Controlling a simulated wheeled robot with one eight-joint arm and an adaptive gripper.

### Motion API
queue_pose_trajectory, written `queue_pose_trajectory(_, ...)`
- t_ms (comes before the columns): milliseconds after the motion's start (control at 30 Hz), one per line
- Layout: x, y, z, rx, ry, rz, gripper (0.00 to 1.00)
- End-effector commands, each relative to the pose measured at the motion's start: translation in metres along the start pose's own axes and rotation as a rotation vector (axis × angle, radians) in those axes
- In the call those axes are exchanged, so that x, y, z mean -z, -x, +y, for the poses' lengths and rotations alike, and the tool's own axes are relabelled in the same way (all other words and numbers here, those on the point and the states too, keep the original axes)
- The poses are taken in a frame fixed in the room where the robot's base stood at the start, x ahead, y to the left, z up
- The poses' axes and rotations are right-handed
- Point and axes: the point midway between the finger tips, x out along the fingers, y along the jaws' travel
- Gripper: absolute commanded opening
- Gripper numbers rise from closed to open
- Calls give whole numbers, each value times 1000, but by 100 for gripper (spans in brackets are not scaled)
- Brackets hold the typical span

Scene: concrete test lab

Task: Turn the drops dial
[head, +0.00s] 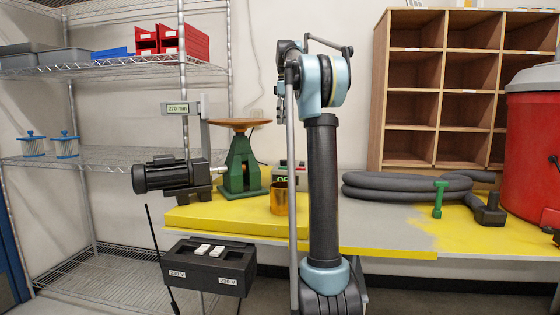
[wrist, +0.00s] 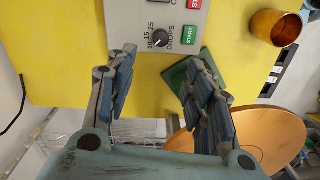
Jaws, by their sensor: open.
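The drops dial (wrist: 160,40) is a small black knob on a grey panel (wrist: 190,14), marked 10, 15, 25 and DROPS, near the top of the wrist view. My gripper (wrist: 162,58) is open, with its two fingers spread apart. The dial appears between and just beyond the fingertips, and nothing is held.
An amber cup (wrist: 275,27) stands near the panel. The yellow table (head: 215,217) also bears grey hose (head: 395,190).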

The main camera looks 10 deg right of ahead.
Motion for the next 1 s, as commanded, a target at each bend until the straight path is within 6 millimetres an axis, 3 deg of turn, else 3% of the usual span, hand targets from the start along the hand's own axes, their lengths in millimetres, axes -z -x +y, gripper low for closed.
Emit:
queue_pose_trajectory(267, 11, -27, -6, 0, 15, 0, 48)
queue_pose_trajectory(1000, 15, -148, -9, 0, 20, 0, 48)
